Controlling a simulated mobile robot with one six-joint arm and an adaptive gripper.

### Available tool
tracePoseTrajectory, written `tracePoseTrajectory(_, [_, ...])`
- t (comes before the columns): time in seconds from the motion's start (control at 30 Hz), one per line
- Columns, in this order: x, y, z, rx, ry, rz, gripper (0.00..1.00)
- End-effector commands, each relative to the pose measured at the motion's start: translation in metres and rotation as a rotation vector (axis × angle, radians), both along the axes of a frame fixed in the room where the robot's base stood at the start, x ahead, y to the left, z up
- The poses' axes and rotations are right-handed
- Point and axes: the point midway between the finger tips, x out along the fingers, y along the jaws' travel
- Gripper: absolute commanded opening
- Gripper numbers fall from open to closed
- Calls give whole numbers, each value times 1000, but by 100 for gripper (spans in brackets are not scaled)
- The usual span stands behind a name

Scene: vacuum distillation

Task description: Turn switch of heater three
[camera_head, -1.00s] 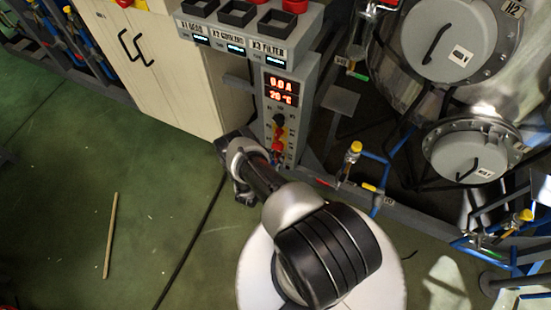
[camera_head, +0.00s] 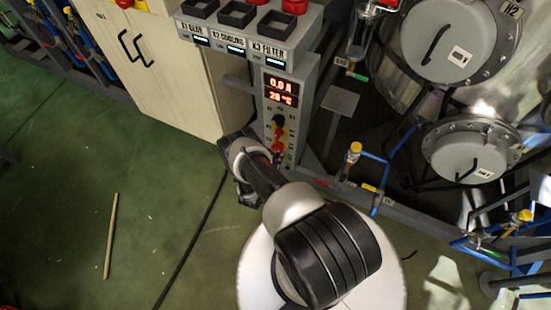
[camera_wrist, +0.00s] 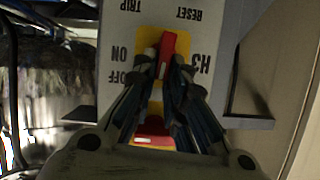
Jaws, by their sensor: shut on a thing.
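The heater three switch (camera_wrist: 169,44) is a red handle on a yellow plate, beside an upside-down "H3" label in the wrist view. "ON" and "OFF" are printed on the other side of the plate. The handle points nearly straight up in that view. My gripper (camera_wrist: 164,68) has its two dark fingers closed around the handle's near end, which they partly hide. In the head view my wrist covers the lower end of the grey control column (camera_head: 274,112), and the fingertips cannot be made out there.
Another red switch on yellow (camera_wrist: 153,140) shows between my finger bases. The column display (camera_head: 281,90) is lit red. A cream cabinet (camera_head: 185,80) stands left of the column, with pipes and a yellow-topped valve (camera_head: 354,149) at right. The green floor at left is mostly clear.

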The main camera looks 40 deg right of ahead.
Motion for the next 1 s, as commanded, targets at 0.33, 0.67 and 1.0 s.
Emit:
tracePoseTrajectory(0.33, [-8, -3, -2, 107, -256, -1, 0])
tracePoseTrajectory(0.67, [-14, -5, -7, 203, -488, -1, 0])
tracePoseTrajectory(1.0, [-15, -6, -7, 258, -616, -2, 0])
